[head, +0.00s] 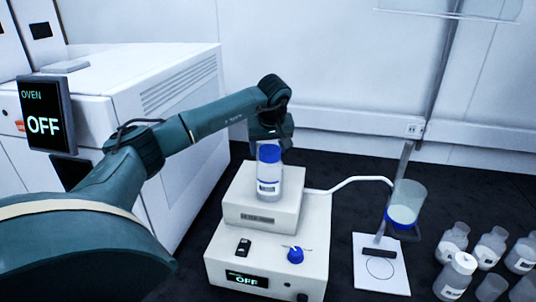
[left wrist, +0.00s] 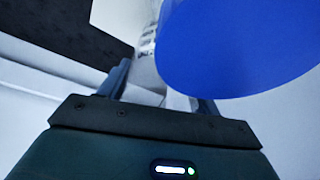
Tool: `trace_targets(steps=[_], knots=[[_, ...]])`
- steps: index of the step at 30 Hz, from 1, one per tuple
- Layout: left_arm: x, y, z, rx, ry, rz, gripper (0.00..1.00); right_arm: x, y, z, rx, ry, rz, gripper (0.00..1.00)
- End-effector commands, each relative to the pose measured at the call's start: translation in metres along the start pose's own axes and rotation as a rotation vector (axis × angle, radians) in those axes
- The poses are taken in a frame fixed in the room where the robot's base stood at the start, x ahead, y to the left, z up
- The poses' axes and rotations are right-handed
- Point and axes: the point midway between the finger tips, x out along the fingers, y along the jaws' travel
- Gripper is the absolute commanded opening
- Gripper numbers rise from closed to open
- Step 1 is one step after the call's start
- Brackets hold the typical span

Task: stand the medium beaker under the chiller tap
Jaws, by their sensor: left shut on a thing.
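My left gripper (head: 268,138) is above and behind a clear, labelled bottle with a blue cap (head: 269,180). In the left wrist view the fingers (left wrist: 163,92) are shut on the bottle (left wrist: 148,65), and its blue cap fills the upper right. The bottle is upright at the top of a white box unit (head: 245,205); I cannot tell whether it touches it. A thin white spout (head: 345,183) runs right from this unit to a clear, blue-based vessel (head: 407,198) on a stand. I cannot identify the medium beaker or chiller tap for certain. My right gripper is not in view.
A white pad with a drawn circle (head: 372,282) lies below the stand. Several clear bottles (head: 453,243) crowd the lower right, one white-capped. A white oven (head: 180,80), its display (head: 44,118) reading OFF, fills the left. Dark bench behind the spout is clear.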

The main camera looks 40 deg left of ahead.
Motion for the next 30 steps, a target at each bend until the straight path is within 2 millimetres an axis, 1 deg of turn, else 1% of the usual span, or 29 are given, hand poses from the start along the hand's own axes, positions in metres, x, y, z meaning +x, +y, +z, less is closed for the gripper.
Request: trace_targets(steps=[3, 6, 16, 17, 24, 30], knots=[[0.018, -0.001, 0.008, 0.002, -0.002, -0.005, 0.39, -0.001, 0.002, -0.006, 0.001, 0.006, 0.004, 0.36], [0.025, -0.001, 0.011, 0.000, -0.001, -0.002, 0.39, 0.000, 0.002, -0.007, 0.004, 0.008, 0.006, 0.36], [0.029, 0.000, 0.012, 0.000, -0.001, -0.002, 0.39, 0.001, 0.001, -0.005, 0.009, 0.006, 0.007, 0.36], [0.028, 0.000, 0.012, 0.000, -0.001, -0.002, 0.65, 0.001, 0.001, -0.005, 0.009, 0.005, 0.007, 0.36], [0.028, 0.000, 0.012, 0.000, -0.001, -0.002, 0.84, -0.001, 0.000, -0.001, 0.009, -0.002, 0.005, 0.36], [0.028, 0.000, 0.012, 0.000, -0.001, -0.002, 0.85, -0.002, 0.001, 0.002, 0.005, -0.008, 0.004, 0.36]])
